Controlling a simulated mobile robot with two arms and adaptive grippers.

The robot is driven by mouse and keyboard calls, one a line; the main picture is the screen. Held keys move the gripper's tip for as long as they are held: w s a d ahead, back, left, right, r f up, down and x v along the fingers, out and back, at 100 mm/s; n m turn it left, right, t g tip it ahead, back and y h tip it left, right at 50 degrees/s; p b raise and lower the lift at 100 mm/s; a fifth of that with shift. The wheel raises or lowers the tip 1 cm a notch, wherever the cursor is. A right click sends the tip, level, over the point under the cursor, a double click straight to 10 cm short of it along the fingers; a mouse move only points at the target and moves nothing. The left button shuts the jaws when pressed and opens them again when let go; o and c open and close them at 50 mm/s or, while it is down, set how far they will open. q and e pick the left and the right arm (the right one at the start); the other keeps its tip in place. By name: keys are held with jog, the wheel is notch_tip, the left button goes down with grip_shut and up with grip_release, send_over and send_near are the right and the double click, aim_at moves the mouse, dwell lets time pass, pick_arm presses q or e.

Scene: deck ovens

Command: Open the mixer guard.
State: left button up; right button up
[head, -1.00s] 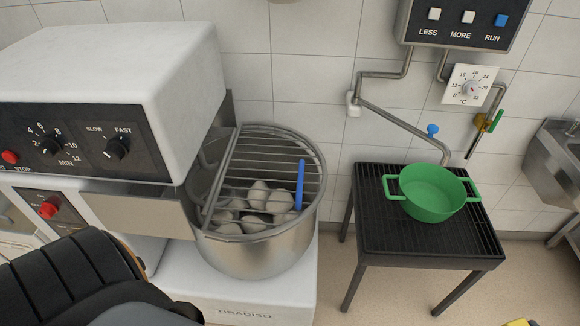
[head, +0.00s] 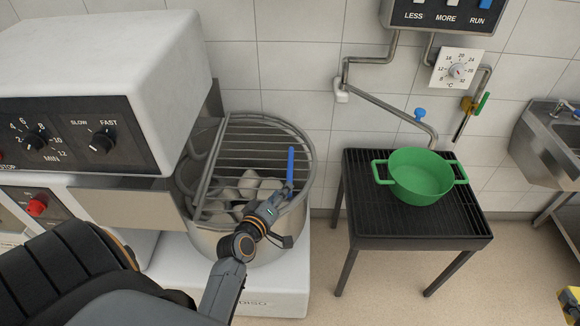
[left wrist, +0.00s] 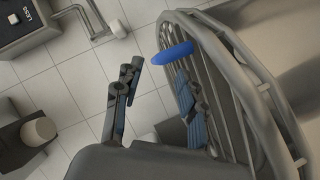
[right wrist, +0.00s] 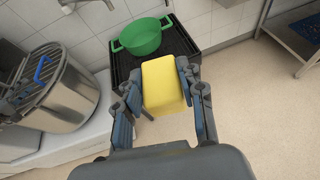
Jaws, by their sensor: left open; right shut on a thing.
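The mixer guard (head: 262,146) is a grey wire grille lying down over the steel mixer bowl (head: 215,243). Its upright blue handle (head: 290,168) stands at the right side of the grille. My left gripper (head: 278,199) is at the bowl's near right rim, just below the handle. In the left wrist view, my left gripper (left wrist: 158,75) is open, with the blue handle (left wrist: 174,53) just ahead of its fingertips, nearer the right finger. I cannot tell whether they touch. My right gripper (right wrist: 158,76) is shut on a yellow block (right wrist: 163,90), away from the mixer.
Pale lumps (head: 247,184) lie in the bowl under the grille. The mixer head (head: 95,85) overhangs the bowl's left side. A black rack table (head: 385,228) with a green pot (head: 420,175) stands to the right. A pipe (head: 390,108) runs along the wall behind.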

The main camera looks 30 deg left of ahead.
aim_at(290, 165)
pick_arm(q)
jog(key=shift+w+a+r+n+y, duration=0.1)
jog(key=shift+a+r+n+y, duration=0.1)
jog(key=shift+a+n, duration=0.15)
jog(key=shift+a+r+n+y, duration=0.1)
jog(key=shift+a+n+y, duration=0.1)
jog(key=shift+a+n, duration=0.1)
jog(key=shift+w+a, duration=0.15)
jog(key=shift+a, duration=0.1)
jog(key=b+x, duration=0.4)
jog(key=x, duration=0.6)
jog(key=shift+a, duration=0.15)
pick_arm(e)
notch_tip(290, 165, down, 4)
jog(key=shift+f, duration=0.1)
pick_arm(q)
jog(key=shift+w+a+b, duration=0.2)
jog(key=shift+w+b, duration=0.1)
jog(key=shift+w, duration=0.45)
pick_arm(e)
jog(key=shift+f, duration=0.15)
pick_arm(q)
jog(key=shift+c, duration=0.2)
grip_shut()
